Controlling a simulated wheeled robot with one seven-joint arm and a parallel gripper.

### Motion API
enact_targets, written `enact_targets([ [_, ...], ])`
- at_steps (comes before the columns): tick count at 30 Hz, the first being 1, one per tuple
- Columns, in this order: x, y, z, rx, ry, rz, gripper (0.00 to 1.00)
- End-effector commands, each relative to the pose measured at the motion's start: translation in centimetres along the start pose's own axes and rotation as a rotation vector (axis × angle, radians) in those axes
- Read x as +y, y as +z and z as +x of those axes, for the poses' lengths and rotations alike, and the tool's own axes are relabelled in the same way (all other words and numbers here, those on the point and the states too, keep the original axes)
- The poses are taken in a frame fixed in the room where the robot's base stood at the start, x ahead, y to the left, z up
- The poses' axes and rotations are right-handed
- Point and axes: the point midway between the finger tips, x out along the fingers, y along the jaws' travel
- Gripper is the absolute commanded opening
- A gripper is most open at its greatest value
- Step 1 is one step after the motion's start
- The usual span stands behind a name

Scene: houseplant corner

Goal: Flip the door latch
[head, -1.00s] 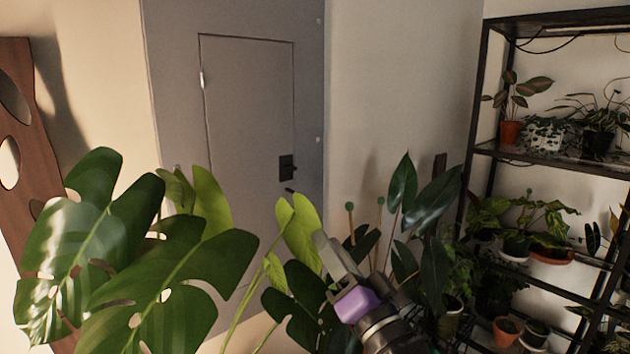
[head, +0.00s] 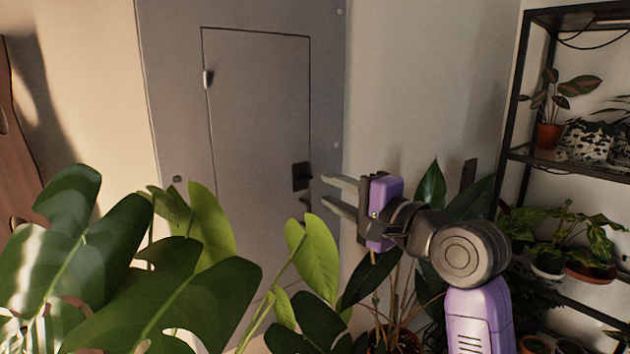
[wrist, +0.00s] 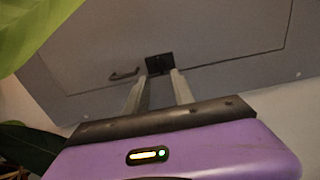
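The grey door (head: 258,110) is shut, set in a larger grey panel. Its latch, a small black plate (head: 301,176), sits at the door's lower right edge. My gripper (head: 325,189) is just right of the latch, fingers pointing left toward it. In the wrist view the two pale fingers (wrist: 158,88) stand apart with nothing between them. The black latch (wrist: 159,65) lies just beyond their tips, between them in line of sight. I cannot tell whether they touch it. A small dark bar (wrist: 124,75) shows left of the latch.
Large monstera leaves (head: 180,285) fill the lower left, in front of the panel. A yellow-green leaf (head: 313,255) stands just below my gripper. A dark plant (head: 430,190) is behind my arm. A black shelf (head: 514,150) with potted plants stands at right.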

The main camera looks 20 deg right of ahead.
Motion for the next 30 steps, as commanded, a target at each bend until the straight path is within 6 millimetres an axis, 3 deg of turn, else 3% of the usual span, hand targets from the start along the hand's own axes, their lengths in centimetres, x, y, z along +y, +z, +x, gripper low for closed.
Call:
enact_targets([
  [12,-0.2,0.0,5.9,0.001,0.001,-0.003,0.3],
  [24,0.0,0.0,6.8,0.002,-0.001,-0.004,0.3],
  [29,0.0,0.0,6.8,0.002,-0.001,-0.004,0.01],
  [30,0.0,0.0,6.8,0.002,-0.001,-0.004,0.0],
])
